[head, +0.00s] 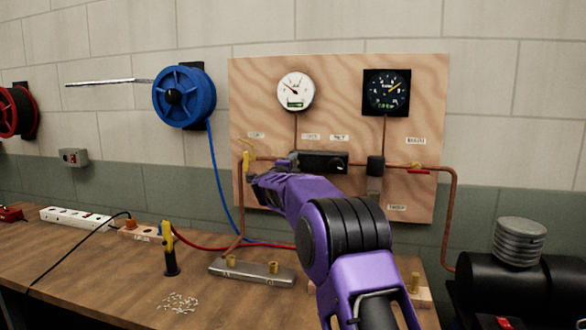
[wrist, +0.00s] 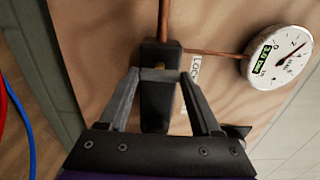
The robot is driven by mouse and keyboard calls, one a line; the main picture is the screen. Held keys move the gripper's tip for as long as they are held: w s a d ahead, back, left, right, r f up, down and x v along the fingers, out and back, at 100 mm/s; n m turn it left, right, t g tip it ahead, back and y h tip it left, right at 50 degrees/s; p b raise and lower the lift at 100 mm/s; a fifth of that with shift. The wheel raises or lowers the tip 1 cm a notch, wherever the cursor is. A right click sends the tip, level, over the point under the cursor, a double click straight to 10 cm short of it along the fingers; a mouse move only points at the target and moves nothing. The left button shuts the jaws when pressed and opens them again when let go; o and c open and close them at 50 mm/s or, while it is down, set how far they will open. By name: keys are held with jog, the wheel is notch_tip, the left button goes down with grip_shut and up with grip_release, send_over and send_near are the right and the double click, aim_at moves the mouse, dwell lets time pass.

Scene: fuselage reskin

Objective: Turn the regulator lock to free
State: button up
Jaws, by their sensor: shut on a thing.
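The regulator is a black block (head: 325,162) with a round knob, set in the copper pipe on the wooden board in the head view. In the wrist view its dark body (wrist: 156,108) lies between my fingers, with a copper pipe entering at its top end. A small grey bar, apparently the regulator lock (wrist: 160,74), spans the block between my fingertips. My gripper (wrist: 163,76) is shut on this bar. A white label reading LOCK (wrist: 195,68) is beside it, partly covered by a finger. I cannot read the lock's setting. In the head view my arm hides part of this area.
A white gauge (head: 295,91) and a black gauge (head: 387,92) are above the regulator. A yellow-handled valve (head: 247,158) is to the left and a red-handled valve (head: 418,171) to the right. A metal manifold (head: 252,272) stands on the bench below.

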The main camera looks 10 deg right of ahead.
jog(key=o, duration=1.4)
jog(key=b+v, duration=0.1)
jog(key=v, duration=1.6)
jog(key=shift+s+b, duration=0.2)
jog(key=shift+b, duration=0.1)
jog(key=shift+a, duration=0.15)
